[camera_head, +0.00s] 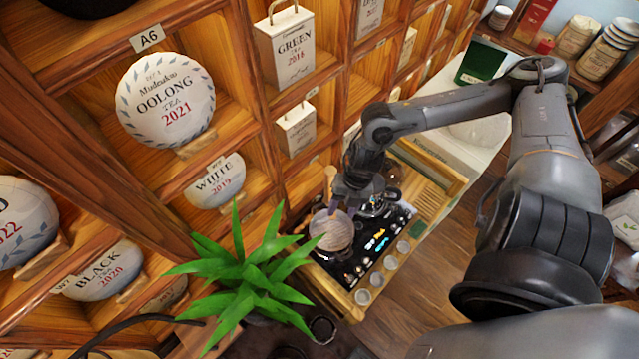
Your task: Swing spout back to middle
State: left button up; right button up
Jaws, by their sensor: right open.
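My right arm comes in from the right, and my right gripper (343,202) points down over the wooden tea tray (415,240). It is open. A round, pale, wood-grained piece (331,231) lies just below the fingertips; I cannot tell whether they touch it. A short tan upright piece (329,180) stands beside the gripper on its left. A dark, shiny kettle-like vessel (378,205) is just right of the gripper. I cannot pick out the spout or its angle for certain; the gripper and wrist hide part of this area. My left gripper is not in view.
A wooden shelf wall (235,100) with tea cakes and boxes fills the left. A spiky green plant (250,280) stands in front, close to the tray. Several small cups (377,279) line the tray's front edge. Open wooden floor (420,300) lies right of the tray.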

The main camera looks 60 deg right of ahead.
jog(key=w+d+r+t+h+b, duration=0.1)
jog(key=w+d+r+h+b, duration=0.2)
jog(key=d, duration=0.5)
jog(key=w+f, duration=0.1)
jog(key=f, duration=0.1)
jog(key=w+f+p, duration=0.1)
jog(key=f, duration=0.2)
jog(key=w+a+f, duration=0.1)
jog(key=f, duration=0.2)
jog(key=shift+a+f, duration=0.1)
jog(key=shift+w+a+f, duration=0.1)
jog(key=shift+f, duration=0.75)
jog(key=shift+c, duration=0.4)
jog(key=c, duration=0.7)
grip_shut()
